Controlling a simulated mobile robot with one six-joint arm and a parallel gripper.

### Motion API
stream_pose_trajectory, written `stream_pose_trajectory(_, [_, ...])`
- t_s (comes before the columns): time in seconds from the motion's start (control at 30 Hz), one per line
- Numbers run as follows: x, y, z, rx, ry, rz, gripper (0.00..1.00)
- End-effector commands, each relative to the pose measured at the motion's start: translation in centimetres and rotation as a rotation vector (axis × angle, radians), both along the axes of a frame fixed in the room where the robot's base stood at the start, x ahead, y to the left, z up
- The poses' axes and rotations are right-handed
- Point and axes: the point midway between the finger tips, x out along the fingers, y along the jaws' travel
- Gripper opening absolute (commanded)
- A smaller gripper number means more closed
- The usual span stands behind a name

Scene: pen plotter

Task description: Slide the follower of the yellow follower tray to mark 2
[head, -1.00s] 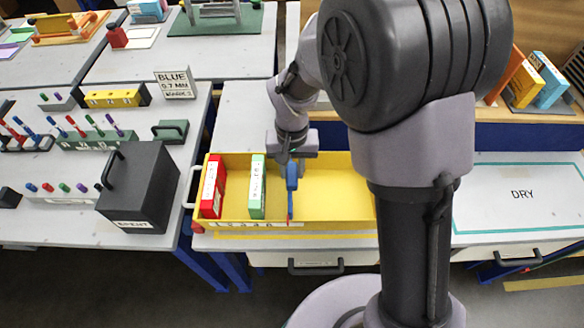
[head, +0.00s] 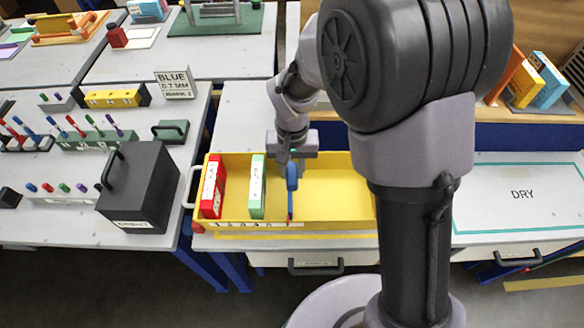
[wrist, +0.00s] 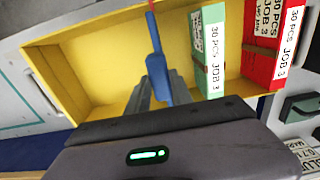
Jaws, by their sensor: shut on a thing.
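The yellow follower tray (head: 338,197) stands on the table, with a red box (head: 212,187) and a green box (head: 257,188) upright at its left end. The blue follower (head: 292,178) stands to the right of the green box with a gap between them; its red pointer (head: 290,217) hangs by the numbered scale (head: 254,224) on the front rim. I cannot read which mark it meets. My gripper (wrist: 158,92) is shut on the blue follower (wrist: 155,55), seen from above in the wrist view. Its fingertips are partly hidden in the head view.
The right part of the tray is empty. A black box (head: 140,190) with a handle stands on the left table, with pen racks (head: 88,138) behind it. A sign (head: 175,84) reads BLUE 0.7 MM MARK 2. A DRY area (head: 520,195) lies clear at the right.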

Motion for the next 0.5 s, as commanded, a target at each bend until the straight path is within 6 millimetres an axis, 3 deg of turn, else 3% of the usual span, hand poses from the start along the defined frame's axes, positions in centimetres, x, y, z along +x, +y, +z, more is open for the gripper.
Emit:
stream_pose_trajectory(0.27, [0.1, 0.9, 0.0, 0.0, 0.0, 0.002, 0.0])
stream_pose_trajectory(0.5, [0.3, 7.5, 0.1, 0.0, 0.0, 0.005, 0.0])
